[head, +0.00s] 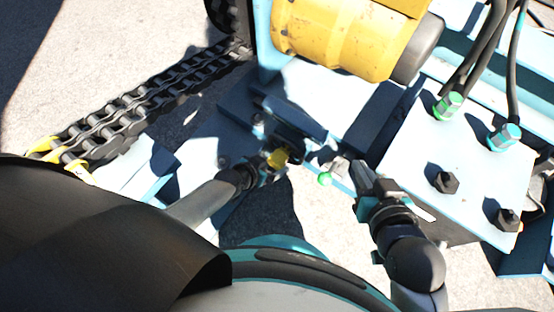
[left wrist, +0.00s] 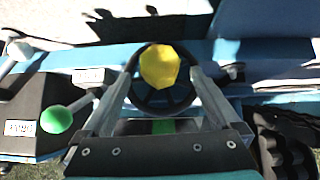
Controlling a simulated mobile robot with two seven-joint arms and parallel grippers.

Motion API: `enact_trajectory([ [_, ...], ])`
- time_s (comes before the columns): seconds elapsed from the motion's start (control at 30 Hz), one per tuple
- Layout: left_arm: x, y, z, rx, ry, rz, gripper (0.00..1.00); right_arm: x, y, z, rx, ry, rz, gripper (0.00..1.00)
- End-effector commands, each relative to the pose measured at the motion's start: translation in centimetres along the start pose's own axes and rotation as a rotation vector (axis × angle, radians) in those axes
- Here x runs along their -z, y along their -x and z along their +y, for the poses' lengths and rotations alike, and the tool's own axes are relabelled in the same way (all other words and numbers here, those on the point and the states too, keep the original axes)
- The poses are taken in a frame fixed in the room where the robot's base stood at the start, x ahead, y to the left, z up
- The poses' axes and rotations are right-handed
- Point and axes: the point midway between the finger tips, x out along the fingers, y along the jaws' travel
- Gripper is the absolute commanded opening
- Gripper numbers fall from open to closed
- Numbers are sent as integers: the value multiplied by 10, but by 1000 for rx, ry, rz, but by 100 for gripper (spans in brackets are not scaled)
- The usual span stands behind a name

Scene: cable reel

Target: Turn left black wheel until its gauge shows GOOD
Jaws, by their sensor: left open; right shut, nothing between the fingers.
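The black wheel (left wrist: 160,108) with a yellow hub (left wrist: 160,66) shows in the left wrist view. My left gripper (left wrist: 163,72) is open, with one finger on each side of the wheel; I cannot tell whether they touch its rim. A green patch (left wrist: 163,127) shows below the wheel between the fingers; it may be the gauge, and no word on it is readable. In the head view the yellow hub (head: 278,157) is at the tip of my left gripper (head: 272,160), and the rim is mostly hidden. My right gripper (head: 361,178) is shut and empty, to the right.
A lever with a green ball (head: 325,179) stands between my grippers; its ball also shows in the left wrist view (left wrist: 56,119). A yellow cylinder (head: 345,38) is above. A light panel with bolts (head: 460,160) is at right, a black chain (head: 150,103) at left.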

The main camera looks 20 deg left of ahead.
Motion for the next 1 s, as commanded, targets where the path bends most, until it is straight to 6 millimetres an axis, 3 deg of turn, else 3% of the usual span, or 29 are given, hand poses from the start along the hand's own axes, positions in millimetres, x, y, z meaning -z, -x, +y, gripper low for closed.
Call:
enact_trajectory([
  [0.43, 0, -21, 0, 0, -1, 1, 96, 11, -5, -23, 62, -33, 239, 0],
  [1.0, 0, -41, 0, 1, -1, 0, 96, 24, 9, -43, 117, -91, 503, 0],
])
